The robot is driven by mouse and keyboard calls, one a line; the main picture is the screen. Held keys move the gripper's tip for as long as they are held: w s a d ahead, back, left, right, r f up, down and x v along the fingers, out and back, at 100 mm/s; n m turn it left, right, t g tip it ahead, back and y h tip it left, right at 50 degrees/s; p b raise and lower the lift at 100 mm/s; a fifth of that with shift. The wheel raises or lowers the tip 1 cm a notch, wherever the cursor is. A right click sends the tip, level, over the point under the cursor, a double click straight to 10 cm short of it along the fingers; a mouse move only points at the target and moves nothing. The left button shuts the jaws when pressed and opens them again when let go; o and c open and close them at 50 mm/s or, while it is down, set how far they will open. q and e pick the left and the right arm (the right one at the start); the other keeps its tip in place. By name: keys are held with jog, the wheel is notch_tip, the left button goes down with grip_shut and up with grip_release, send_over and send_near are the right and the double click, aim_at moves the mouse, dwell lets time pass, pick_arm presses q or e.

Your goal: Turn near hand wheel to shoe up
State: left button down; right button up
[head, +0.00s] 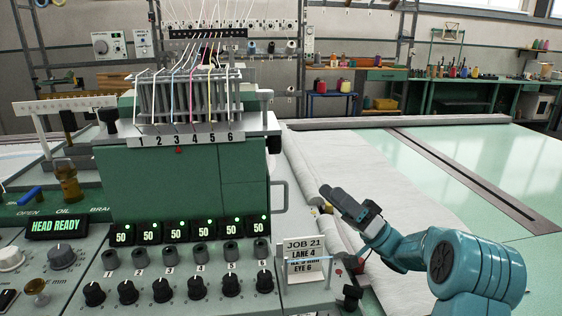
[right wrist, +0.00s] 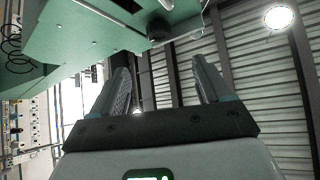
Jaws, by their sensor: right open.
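I cannot make out the near hand wheel or the shoe for certain in either view. The green machine head (head: 150,190) stands left of centre in the head view, with a grey handle (head: 279,196) on its right side. My right gripper (head: 328,192) is to the right of that handle, apart from it, over the pale cloth and pointing up and left. In the right wrist view my right gripper (right wrist: 162,75) is open, with nothing between its fingers. A dark round part (right wrist: 158,29) shows beyond them, under a green housing (right wrist: 85,35). My left gripper is not in view.
A job card (head: 304,259) stands at the front, left of my right forearm. Several black knobs (head: 162,290) line the control panel, below lit displays reading 50. The pale green table (head: 450,150) is open at right.

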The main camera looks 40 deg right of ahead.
aim_at(272, 142)
jog(key=p+x, duration=0.4)
jog(key=x, duration=1.2)
jog(key=shift+w+f, duration=0.1)
jog(key=shift+f, duration=0.05)
